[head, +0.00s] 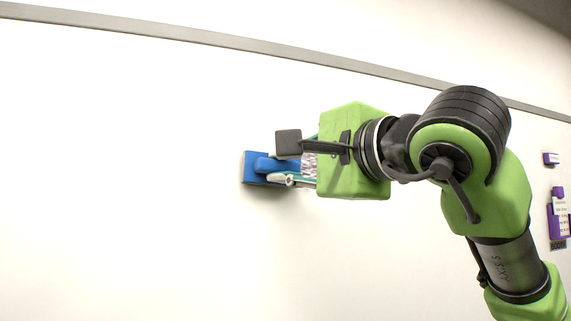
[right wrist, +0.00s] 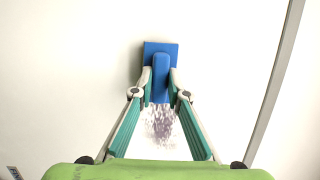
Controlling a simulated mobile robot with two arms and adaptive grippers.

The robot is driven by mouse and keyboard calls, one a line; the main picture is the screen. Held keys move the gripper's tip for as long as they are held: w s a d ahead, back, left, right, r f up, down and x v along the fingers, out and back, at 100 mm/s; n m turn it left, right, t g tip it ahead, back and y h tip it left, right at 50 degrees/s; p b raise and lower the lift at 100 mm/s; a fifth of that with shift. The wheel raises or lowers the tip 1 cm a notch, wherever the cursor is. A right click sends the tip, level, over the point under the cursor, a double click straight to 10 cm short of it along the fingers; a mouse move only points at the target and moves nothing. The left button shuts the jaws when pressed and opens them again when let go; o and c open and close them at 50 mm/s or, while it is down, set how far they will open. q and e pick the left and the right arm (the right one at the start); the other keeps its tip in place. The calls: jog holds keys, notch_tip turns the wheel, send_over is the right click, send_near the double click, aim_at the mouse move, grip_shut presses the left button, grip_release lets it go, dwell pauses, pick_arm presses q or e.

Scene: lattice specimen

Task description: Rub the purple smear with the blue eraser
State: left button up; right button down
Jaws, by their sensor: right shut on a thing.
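The blue eraser (head: 253,170) is at the whiteboard, just left of the middle of the head view. It also shows in the right wrist view (right wrist: 161,52), with its raised handle between the fingers. My right gripper (head: 281,178) is shut on the handle, one finger on each side. The purple smear (right wrist: 161,122) is a speckled patch on the board, seen between the fingers and below the eraser. In the head view a small part of the smear (head: 309,167) shows right of the eraser; my gripper hides the rest. Whether the eraser touches the board is unclear. My left gripper is out of view.
The whiteboard (head: 120,200) is wide and clear to the left and below the eraser. A grey rail (head: 230,40) runs along its upper edge. Several purple items (head: 558,220) are at the far right, beyond my right arm.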

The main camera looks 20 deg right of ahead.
aim_at(299, 168)
jog(key=shift+w, duration=0.35)
jog(key=shift+d, duration=0.1)
jog(key=shift+d, duration=1.75)
jog(key=shift+d+p, duration=1.35)
jog(key=shift+d, duration=7.3)
jog(key=a+p, duration=0.1)
jog(key=a, duration=0.6)
jog(key=shift+w+a+p, duration=0.25)
jog(key=shift+a+p, duration=0.05)
jog(key=shift+p, duration=0.05)
